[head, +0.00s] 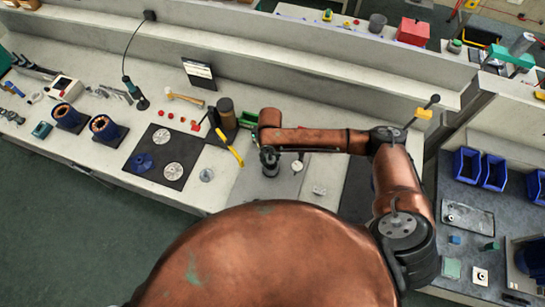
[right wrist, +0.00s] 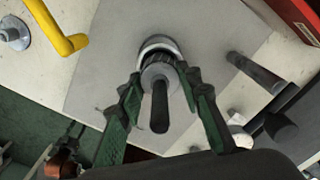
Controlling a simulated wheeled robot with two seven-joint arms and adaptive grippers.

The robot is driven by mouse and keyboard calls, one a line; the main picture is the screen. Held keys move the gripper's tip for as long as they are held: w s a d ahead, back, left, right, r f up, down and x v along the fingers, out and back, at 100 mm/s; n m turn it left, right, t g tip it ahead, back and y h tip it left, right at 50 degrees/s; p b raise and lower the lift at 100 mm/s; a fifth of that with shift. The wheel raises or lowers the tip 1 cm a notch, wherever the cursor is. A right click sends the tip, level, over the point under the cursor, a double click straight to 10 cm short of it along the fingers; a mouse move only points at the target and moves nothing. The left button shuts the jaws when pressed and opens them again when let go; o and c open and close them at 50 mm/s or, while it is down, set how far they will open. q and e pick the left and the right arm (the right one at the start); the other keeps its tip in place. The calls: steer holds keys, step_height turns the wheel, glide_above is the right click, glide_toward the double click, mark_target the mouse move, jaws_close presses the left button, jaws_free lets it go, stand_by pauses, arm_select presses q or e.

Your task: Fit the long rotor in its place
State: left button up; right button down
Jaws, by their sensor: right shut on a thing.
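My right gripper (right wrist: 160,85) is shut on a grey, round rotor with a dark shaft (right wrist: 160,108) that points toward the wrist camera. A bright ring shows around its far end. I cannot tell from this view whether it is the long one, or whether its far end touches the surface. In the head view my right gripper (head: 268,158) is over the grey plate (head: 245,188) on the bench, and hides most of the rotor. My left gripper is out of view.
A dark mat (head: 150,172) holds two silver discs and a blue part. A dial gauge (head: 298,165) is close on the right. Blue bins (head: 466,163) are on the right bench.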

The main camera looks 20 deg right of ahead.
steer(key=shift+f, duration=0.45)
steer(key=c, duration=1.3)
jaws_free()
steer(key=shift+o, duration=1.1)
